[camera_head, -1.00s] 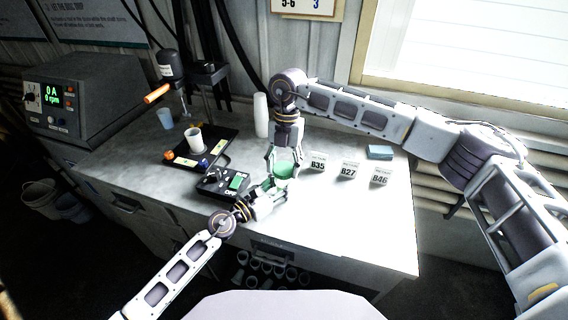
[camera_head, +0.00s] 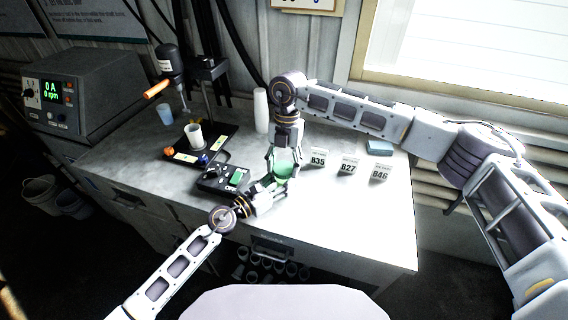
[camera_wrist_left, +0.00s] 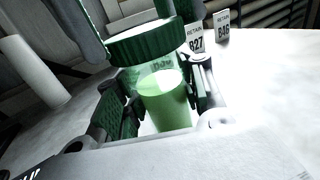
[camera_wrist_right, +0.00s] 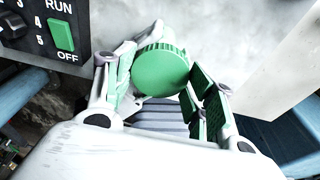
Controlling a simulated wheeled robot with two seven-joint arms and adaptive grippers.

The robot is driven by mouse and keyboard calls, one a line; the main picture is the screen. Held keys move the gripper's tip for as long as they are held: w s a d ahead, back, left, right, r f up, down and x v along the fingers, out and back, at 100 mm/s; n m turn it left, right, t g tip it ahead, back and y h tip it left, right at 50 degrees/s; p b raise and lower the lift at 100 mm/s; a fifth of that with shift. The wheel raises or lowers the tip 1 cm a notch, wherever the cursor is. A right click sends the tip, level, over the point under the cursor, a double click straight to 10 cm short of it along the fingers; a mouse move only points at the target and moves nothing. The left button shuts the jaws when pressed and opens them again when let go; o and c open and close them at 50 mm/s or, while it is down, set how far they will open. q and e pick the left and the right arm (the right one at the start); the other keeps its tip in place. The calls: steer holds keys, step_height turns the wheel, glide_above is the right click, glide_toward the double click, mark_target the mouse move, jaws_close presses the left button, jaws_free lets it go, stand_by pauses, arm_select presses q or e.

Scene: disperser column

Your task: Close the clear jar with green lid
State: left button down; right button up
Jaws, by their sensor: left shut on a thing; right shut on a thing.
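The clear jar (camera_wrist_left: 168,104) holds green contents and stands upright between the fingers of my left gripper (camera_wrist_left: 160,112), which is shut on it. The green lid (camera_wrist_left: 152,40) sits at the jar's mouth in the left wrist view. I cannot tell whether it is fully seated. My right gripper (camera_wrist_right: 162,85) reaches down from above and is shut on the lid, whose round top (camera_wrist_right: 160,68) shows between its fingers. In the head view, my left gripper (camera_head: 272,185) and right gripper (camera_head: 284,160) meet at the jar, which they mostly hide.
A black control box (camera_head: 222,179) with a green switch is close left of the grippers. Label cards B35 (camera_head: 318,159), B27 (camera_head: 348,167) and B46 (camera_head: 380,171) stand to the right. A white cylinder (camera_head: 261,110) stands behind. The front right of the table (camera_head: 350,220) is clear.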

steer(key=shift+f, duration=0.7)
stand_by(0.6)
steer(key=shift+f, duration=0.25)
steer(key=shift+c, duration=0.8)
steer(key=shift+r, duration=0.1)
steer(key=shift+r, duration=0.45)
steer(key=shift+d+f, duration=0.1)
steer(key=shift+f, duration=0.8)
steer(key=shift+c, duration=0.4)
stand_by(1.7)
steer(key=shift+r, duration=0.95)
stand_by(1.1)
